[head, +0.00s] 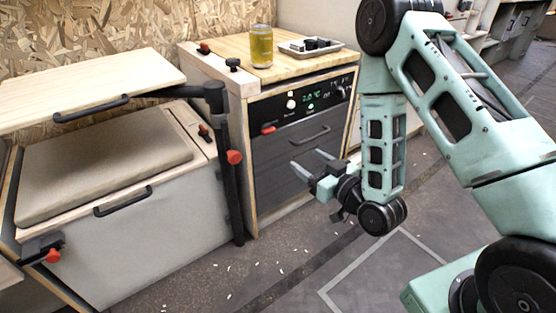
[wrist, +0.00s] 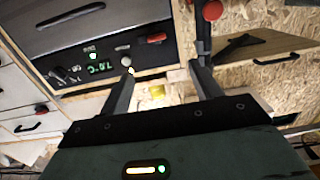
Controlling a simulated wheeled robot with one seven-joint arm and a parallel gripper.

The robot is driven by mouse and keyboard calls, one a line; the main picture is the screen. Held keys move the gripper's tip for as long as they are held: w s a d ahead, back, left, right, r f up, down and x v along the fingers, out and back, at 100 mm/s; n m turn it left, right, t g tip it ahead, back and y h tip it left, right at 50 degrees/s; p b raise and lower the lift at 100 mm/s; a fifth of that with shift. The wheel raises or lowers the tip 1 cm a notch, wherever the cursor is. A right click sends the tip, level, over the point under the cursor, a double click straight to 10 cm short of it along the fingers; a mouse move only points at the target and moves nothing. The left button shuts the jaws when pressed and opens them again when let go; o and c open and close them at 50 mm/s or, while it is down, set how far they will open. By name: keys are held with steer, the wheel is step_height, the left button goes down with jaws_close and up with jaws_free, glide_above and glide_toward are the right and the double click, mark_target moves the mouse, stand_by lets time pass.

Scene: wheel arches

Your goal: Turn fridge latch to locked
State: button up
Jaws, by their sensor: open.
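The fridge (head: 290,160) is a dark-fronted unit in a wooden cabinet, with a bar handle (head: 309,135) and a lit green temperature display (head: 312,96). A red latch (head: 268,130) lies roughly level on its upper left front. In the wrist view the scene is turned over, and the red latch (wrist: 156,38) shows beyond and between the fingertips. My gripper (head: 306,160) is open and empty in front of the fridge, below and right of the latch, apart from it. Its two spread fingers (wrist: 161,70) also show in the wrist view. I cannot tell whether the latch is locked.
A dark post with a red knob (head: 234,157) stands left of the fridge. Further left is a cushioned bench box (head: 120,235) under a wooden flap (head: 90,85). A glass of amber liquid (head: 261,47) and a tray (head: 310,47) stand on top.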

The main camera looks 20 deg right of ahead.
steer(key=b, duration=0.5)
glide_toward(271, 131)
steer(key=shift+t, duration=0.3)
steer(key=x, duration=0.8)
steer(key=shift+w+a+f, duration=0.25)
steer(key=shift+f, duration=0.05)
steer(key=shift+c, duration=0.3)
steer(key=c, duration=0.9)
